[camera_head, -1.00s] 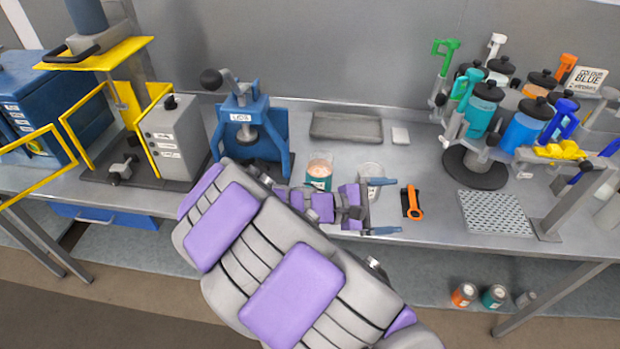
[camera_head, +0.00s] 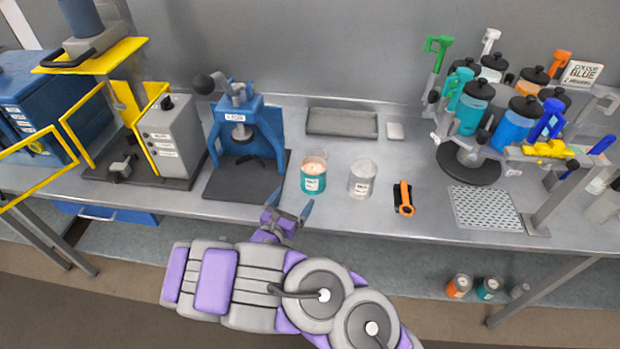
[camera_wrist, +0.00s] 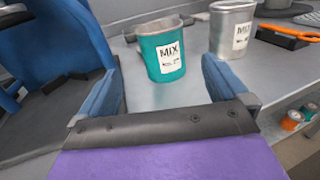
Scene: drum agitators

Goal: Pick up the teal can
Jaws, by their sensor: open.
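The teal can (camera_head: 313,183) stands upright on the grey bench, with a white label and a pale orange top or contents in the head view. In the wrist view the teal can (camera_wrist: 163,54), its label reading MIX, is straight ahead, beyond the fingertips. My gripper (camera_head: 290,209) is at the bench's front edge, just in front and to the left of the can. In the wrist view my gripper (camera_wrist: 165,88) has its two blue fingers spread apart with nothing between them. It does not touch the can.
A grey can (camera_head: 362,179) stands close to the right of the teal one. A blue press (camera_head: 238,130) is to the left. An orange-black tool (camera_head: 403,198) lies further right.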

